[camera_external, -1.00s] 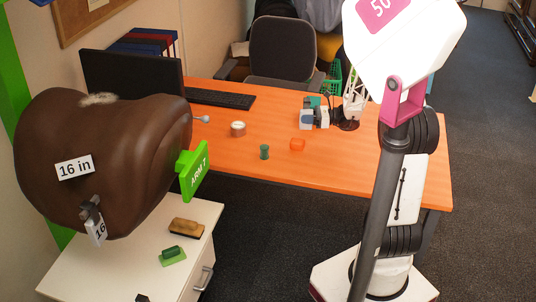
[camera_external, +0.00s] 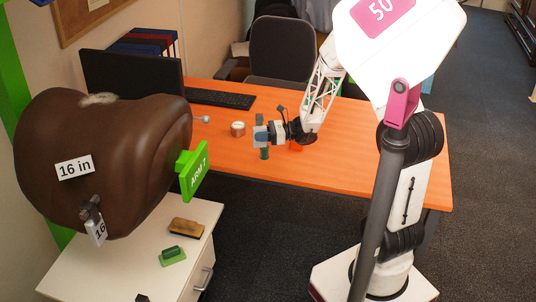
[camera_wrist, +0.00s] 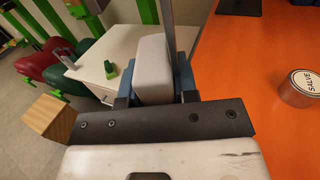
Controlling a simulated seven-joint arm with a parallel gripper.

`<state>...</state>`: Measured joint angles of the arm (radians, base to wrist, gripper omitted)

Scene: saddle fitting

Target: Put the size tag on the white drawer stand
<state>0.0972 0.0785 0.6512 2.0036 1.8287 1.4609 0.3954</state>
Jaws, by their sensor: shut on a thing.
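My gripper (camera_external: 262,135) is above the orange desk, right of the stand and over the green spool. In the wrist view, its blue fingers are shut on a pale grey block (camera_wrist: 154,62). I cannot tell exactly what this block is.
On the stand lie a brown brush (camera_external: 187,226) and a green block (camera_external: 172,254). On the orange desk (camera_external: 350,165) are a round tin (camera_external: 238,129) and a green spool (camera_external: 264,154).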

